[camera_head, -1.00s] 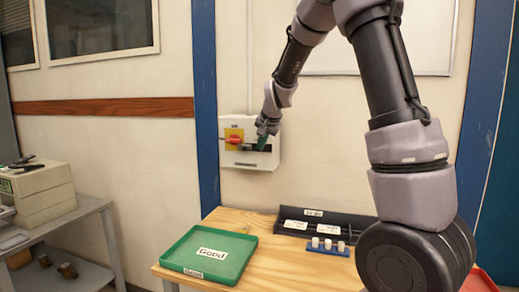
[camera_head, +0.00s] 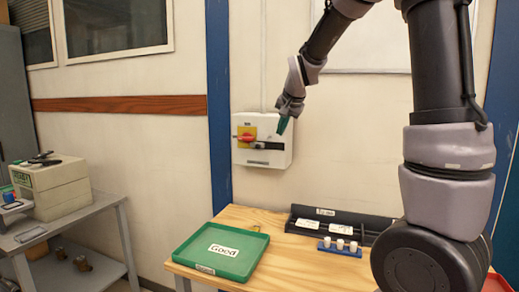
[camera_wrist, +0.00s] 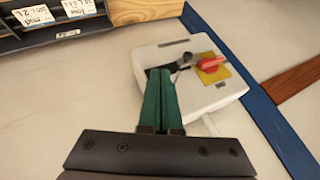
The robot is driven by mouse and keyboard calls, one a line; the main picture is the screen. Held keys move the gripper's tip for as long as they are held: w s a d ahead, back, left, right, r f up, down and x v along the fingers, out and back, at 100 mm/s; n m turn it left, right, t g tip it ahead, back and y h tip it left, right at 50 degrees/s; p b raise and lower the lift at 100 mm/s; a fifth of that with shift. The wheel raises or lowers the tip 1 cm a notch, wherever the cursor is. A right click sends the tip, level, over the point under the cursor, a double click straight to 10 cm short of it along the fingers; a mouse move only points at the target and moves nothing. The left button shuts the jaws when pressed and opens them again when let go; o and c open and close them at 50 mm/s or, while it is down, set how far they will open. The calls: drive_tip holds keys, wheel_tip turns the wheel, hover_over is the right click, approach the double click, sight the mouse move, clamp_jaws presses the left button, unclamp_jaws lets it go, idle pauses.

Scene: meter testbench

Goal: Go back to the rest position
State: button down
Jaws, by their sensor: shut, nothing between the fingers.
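My gripper (camera_head: 283,125) is in front of the wall, just above and right of the middle of the white switch box (camera_head: 264,158). Its green fingers (camera_wrist: 162,98) are shut with nothing between them. In the wrist view the fingers overlap part of the white box (camera_wrist: 217,95); whether they touch it cannot be told. The box carries a red rotary handle (camera_head: 246,138) on a yellow plate, also clear of the fingers in the wrist view (camera_wrist: 211,63). A dark lever (camera_head: 267,146) extends to the right of the handle.
The wooden table (camera_head: 282,272) holds a green tray (camera_head: 222,273) labelled Good, a black bin (camera_head: 345,218) and a blue rack (camera_head: 340,250) with white cylinders. A grey side table (camera_head: 92,216) with a beige device (camera_head: 58,188) stands left. A blue post (camera_head: 218,110) is beside the box.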

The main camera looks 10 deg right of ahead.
drive_tip(key=s+d+r+n, duration=0.1)
drive_tip(key=s+d+r, duration=0.1)
drive_tip(key=s, duration=1.3)
drive_tip(key=s+d+r+n, duration=0.1)
drive_tip(key=s+d, duration=0.2)
drive_tip(key=s, duration=1.2)
drive_tip(key=shift+r+n+y, duration=0.3)
drive_tip(key=shift+r+n, duration=0.05)
drive_tip(key=shift+n, duration=0.05)
